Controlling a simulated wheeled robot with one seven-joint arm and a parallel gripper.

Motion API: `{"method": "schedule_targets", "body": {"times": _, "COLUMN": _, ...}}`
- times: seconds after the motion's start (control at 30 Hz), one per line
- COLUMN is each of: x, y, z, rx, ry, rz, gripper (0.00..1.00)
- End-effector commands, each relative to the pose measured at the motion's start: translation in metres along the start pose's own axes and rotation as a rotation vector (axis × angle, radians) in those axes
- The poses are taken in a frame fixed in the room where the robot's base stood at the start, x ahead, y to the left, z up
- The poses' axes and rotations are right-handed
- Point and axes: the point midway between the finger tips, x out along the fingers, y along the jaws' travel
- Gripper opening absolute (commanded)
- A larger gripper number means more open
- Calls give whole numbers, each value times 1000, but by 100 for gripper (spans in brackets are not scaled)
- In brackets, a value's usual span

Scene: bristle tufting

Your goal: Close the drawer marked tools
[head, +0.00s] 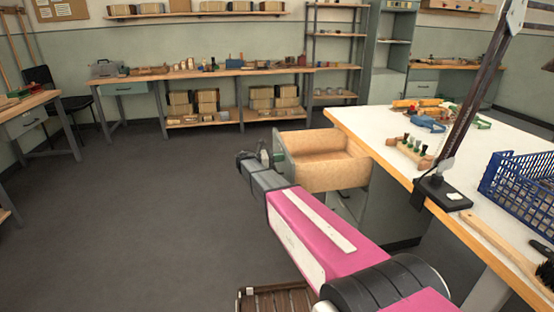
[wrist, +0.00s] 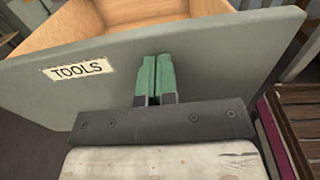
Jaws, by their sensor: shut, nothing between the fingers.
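The tools drawer (head: 320,176) is pulled out from under the white-topped workbench (head: 376,142), and its open wooden inside looks empty in the head view. In the wrist view its grey-green front (wrist: 235,55) carries a label (wrist: 77,69) reading TOOLS. My gripper (head: 262,157) is at the outer side of the drawer front. In the wrist view its two green fingers (wrist: 156,75) are shut together with nothing between them, right of the label. The fingertips are at or very close to the front; I cannot tell if they touch. No handle shows in the wrist view.
On the workbench stand a blue crate (head: 520,182), a black clamp base with a post (head: 440,192), a brush (head: 515,250) and a small rack (head: 408,152). A slatted wooden thing (head: 277,300) is low beside my arm. The floor (head: 130,215) to the left is clear.

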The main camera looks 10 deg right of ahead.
Motion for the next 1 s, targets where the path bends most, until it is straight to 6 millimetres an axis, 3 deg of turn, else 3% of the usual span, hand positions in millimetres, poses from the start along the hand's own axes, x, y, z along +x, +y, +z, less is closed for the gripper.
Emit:
{"method": "schedule_targets", "body": {"times": 0.27, "x": 2, "y": 0, "z": 0, "rx": 0, "ry": 0, "rz": -1, "gripper": 0}}
{"method": "schedule_targets", "body": {"times": 0.47, "x": 24, "y": -1, "z": 0, "rx": 0, "ry": 0, "rz": -3, "gripper": 0}}
{"method": "schedule_targets", "body": {"times": 0.67, "x": 78, "y": -2, "z": 0, "rx": 0, "ry": 1, "rz": -5, "gripper": 0}}
{"method": "schedule_targets", "body": {"times": 1.0, "x": 200, "y": -1, "z": 0, "rx": 0, "ry": 1, "rz": -5, "gripper": 0}}
